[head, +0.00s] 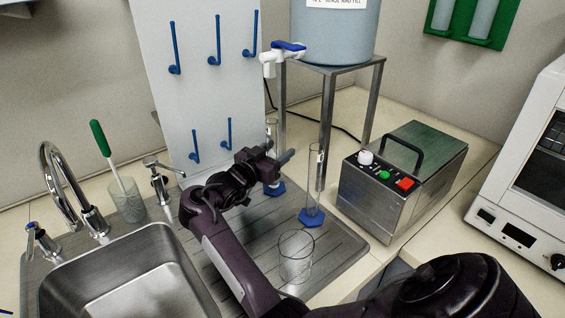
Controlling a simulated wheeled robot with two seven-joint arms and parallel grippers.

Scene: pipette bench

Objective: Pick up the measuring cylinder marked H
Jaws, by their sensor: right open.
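Two clear measuring cylinders with blue bases stand on the grey ribbed drainboard. The rear cylinder (272,126) is partly hidden by my right gripper (279,161); its top shows above the gripper and its blue base below. The front cylinder (315,183) stands upright to the right, apart from the gripper. I cannot read a letter H on either one. My right gripper is open, at mid-height of the rear cylinder; I cannot tell whether its fingers are around the cylinder or only in front of it. My left gripper is out of view.
A glass beaker (296,257) stands near the drainboard's front, beside my right forearm. A sink (140,280) with taps and a beaker (127,203) holding a green-handled brush are left. A metal stand (326,115) carries a blue tank (335,32). A metal box (403,180) stands right.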

